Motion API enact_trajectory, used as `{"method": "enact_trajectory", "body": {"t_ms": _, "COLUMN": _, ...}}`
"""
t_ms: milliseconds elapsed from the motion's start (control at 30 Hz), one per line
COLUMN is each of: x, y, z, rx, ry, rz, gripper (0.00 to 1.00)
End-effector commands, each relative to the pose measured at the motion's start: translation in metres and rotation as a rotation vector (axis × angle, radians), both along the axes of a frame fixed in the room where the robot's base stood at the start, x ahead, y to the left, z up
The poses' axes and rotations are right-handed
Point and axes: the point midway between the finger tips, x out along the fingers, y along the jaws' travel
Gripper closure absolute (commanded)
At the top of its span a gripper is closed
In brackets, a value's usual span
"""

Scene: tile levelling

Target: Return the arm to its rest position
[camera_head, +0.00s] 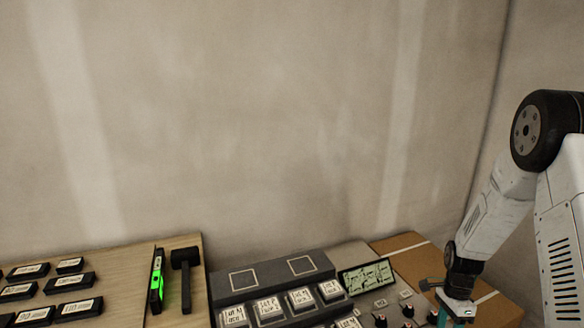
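My arm (495,212) comes in from the right edge and bends down toward the bench at the bottom right. My gripper (445,312) is at the bottom of the picture, over or beside the right end of the bench, in front of a brown cardboard-like surface. A teal part shows at its tip. The fingertips are small and partly cut off by the lower edge, so I cannot tell whether they are open or shut or hold anything.
A dark stepped rack (225,283) holds several labelled blocks. A small display (367,277) stands right of it. A green-lit level (157,282) and a black mallet (186,275) lie left, beside several black labelled boxes (75,282). The brown box (412,262) is near my gripper. The wall above is bare.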

Motion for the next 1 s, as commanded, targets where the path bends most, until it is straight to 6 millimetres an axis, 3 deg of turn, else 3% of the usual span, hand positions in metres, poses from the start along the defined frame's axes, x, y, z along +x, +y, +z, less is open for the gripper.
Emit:
{"method": "enact_trajectory", "body": {"t_ms": 33, "x": -0.007, "y": 0.007, "z": 0.022, "rx": 0.022, "ry": -0.001, "rz": 0.088, "gripper": 0.50}}
{"method": "enact_trajectory", "body": {"t_ms": 300, "x": -0.059, "y": 0.049, "z": 0.138, "rx": 0.157, "ry": -0.010, "rz": 0.612, "gripper": 0.50}}
{"method": "enact_trajectory", "body": {"t_ms": 500, "x": -0.109, "y": 0.080, "z": 0.211, "rx": 0.225, "ry": -0.043, "rz": 0.951, "gripper": 0.50}}
{"method": "enact_trajectory", "body": {"t_ms": 700, "x": -0.164, "y": 0.108, "z": 0.266, "rx": 0.250, "ry": -0.089, "rz": 1.232, "gripper": 0.50}}
{"method": "enact_trajectory", "body": {"t_ms": 1000, "x": -0.240, "y": 0.138, "z": 0.317, "rx": 0.186, "ry": -0.193, "rz": 1.506, "gripper": 0.50}}
